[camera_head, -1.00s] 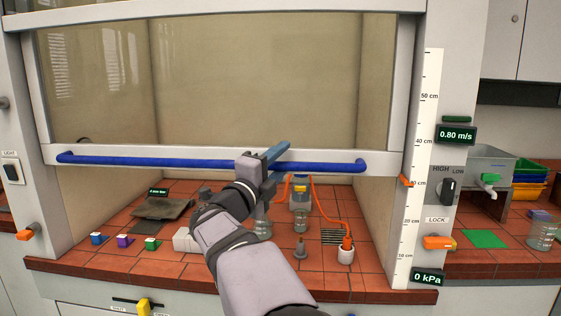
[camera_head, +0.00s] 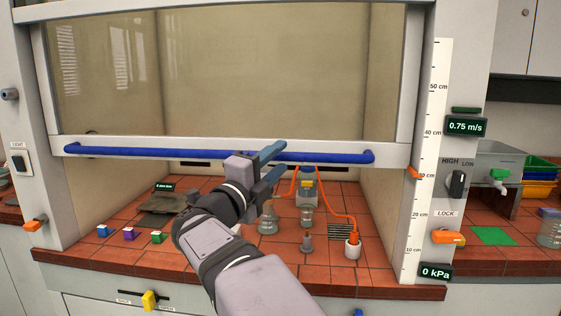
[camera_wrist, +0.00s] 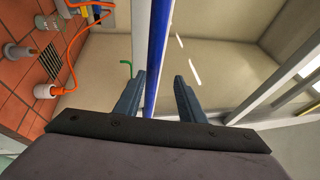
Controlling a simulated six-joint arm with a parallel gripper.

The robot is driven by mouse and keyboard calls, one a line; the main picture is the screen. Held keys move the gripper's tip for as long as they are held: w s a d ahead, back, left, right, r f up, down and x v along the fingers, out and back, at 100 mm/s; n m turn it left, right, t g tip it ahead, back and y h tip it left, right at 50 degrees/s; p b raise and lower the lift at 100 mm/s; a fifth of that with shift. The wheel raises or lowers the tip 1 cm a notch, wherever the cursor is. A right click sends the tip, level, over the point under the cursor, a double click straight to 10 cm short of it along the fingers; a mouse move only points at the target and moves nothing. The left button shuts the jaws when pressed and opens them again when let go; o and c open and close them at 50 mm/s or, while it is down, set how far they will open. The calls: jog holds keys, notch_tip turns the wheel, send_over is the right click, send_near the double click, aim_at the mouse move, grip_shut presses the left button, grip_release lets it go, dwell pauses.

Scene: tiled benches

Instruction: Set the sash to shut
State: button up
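The sash (camera_head: 260,70) is a glass pane in a white frame, partly raised over the fume hood's opening. A blue bar handle (camera_head: 330,157) runs along its lower rail. The orange pointer (camera_head: 415,173) stands near 30 cm on the white scale (camera_head: 427,200). My gripper (camera_head: 275,163) is at the handle, right of its middle, one finger above and one below. In the wrist view, the handle (camera_wrist: 159,50) runs between the parted fingers of my gripper (camera_wrist: 158,85). It lies nearer the left finger, and a gap shows on the right.
An orange lock lever (camera_head: 447,237) and a HIGH/LOW knob (camera_head: 457,184) are on the right post.

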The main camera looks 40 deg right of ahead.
jog(key=shift+b+v, duration=0.55)
jog(key=shift+v, duration=1.1)
